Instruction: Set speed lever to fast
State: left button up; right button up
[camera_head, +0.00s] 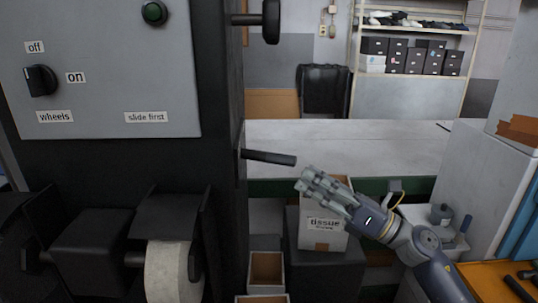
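A black lever (268,157) sticks out to the right from the side of the dark machine (222,120). It points slightly downward, and no label shows beside it. My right gripper (302,180) is just right of and a little below the lever's free end, its fingers pointing left toward it. It appears apart from the lever and holds nothing that I can see. Its fingers lie close together, and the gap between them is unclear. A second black handle (271,22) with a thick end is higher on the machine's side. My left gripper is out of view.
A tissue box (323,232) stands below my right gripper. A pale wheel (174,272) is at the lower left. A grey table (340,140) lies behind.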

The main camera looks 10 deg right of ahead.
aim_at(277, 159)
jog(key=p+x, duration=0.4)
jog(key=x, duration=0.4)
jog(key=shift+w+a+r, duration=0.1)
jog(key=shift+a+r, duration=0.15)
jog(key=shift+a, duration=0.05)
jog(key=shift+w+a, duration=0.2)
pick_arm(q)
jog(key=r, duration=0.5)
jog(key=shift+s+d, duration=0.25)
pick_arm(e)
jog(key=c, duration=0.9)
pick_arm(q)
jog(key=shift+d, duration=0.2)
pick_arm(e)
grip_shut()
